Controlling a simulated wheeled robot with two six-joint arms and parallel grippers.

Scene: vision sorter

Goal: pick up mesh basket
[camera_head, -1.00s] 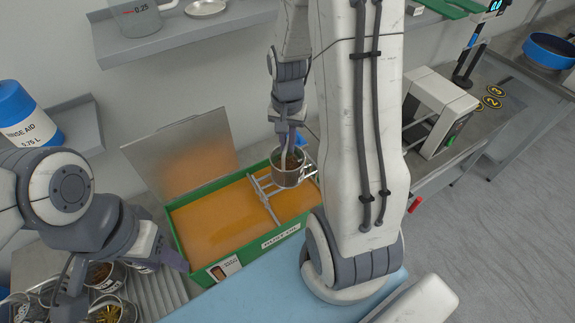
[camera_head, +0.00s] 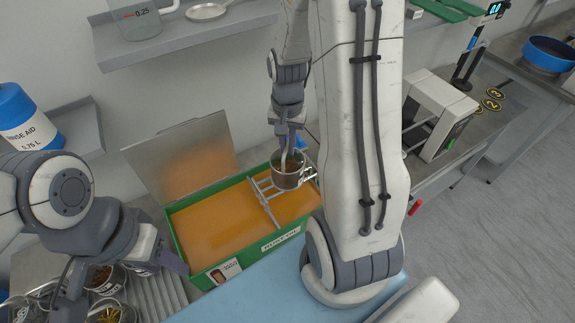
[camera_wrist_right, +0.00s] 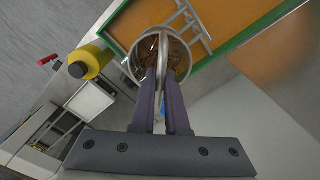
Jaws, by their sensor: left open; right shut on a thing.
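The mesh basket (camera_head: 287,176) is a small grey round basket with brown contents. It is at the right end of the green tank (camera_head: 208,285) of orange liquid, by a metal rack (camera_head: 266,203). My right gripper (camera_head: 291,150) is shut on the basket's upright handle from above. In the right wrist view my right gripper (camera_wrist_right: 161,75) has its two fingers on the handle, and the basket (camera_wrist_right: 183,62) shows below with thin brown pieces inside. Whether the basket touches the rack is unclear. My left gripper (camera_head: 175,262) is open at the lower left, beside the tank's left end.
Several round baskets (camera_head: 107,278) with contents stand at the lower left. The tank's lid (camera_head: 185,155) stands open at the back. A shelf (camera_head: 190,35) is above.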

